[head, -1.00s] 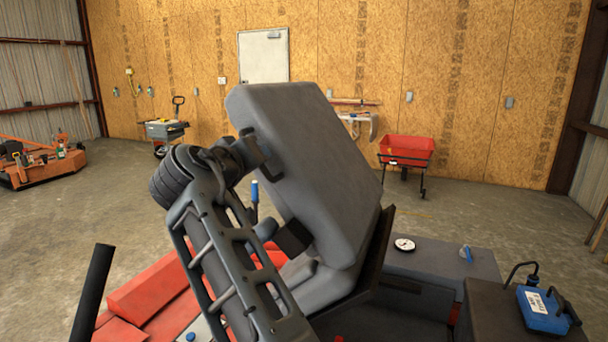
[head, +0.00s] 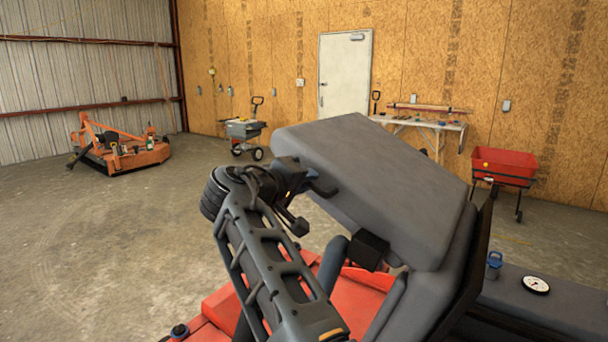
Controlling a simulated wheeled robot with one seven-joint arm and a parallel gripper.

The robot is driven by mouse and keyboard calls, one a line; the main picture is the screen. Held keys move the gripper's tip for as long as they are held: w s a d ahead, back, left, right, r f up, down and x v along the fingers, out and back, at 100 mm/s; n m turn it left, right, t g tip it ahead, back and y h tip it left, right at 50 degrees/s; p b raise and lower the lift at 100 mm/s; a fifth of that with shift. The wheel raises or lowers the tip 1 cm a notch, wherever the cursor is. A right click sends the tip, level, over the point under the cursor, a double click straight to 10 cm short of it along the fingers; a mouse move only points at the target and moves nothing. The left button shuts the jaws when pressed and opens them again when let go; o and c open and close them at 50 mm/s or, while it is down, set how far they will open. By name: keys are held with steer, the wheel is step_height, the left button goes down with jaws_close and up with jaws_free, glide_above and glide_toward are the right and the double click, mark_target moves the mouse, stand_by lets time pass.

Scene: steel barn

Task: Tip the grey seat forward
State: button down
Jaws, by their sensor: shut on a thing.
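The grey seat (head: 385,185) is in the middle of the head view, on a red machine (head: 357,295). Its large padded part leans over to the left at a slant, its lower right end against a dark upright plate. My arm comes up from the bottom of the view and covers part of the red machine.
A dark flat deck with a round white gauge (head: 536,285) and a blue-capped item (head: 494,264) lies right of the seat. A red cart (head: 503,166), a workbench (head: 425,125), a grey cart (head: 245,130) and an orange mower (head: 118,148) stand farther back. The floor at left is clear.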

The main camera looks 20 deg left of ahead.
steer(key=shift+w, duration=0.15)
steer(key=c, duration=1.2)
jaws_free()
steer(key=shift+b+v, duration=0.65)
steer(key=shift+v, duration=3.3)
steer(key=shift+a+f, duration=0.1)
steer(key=shift+f, duration=0.15)
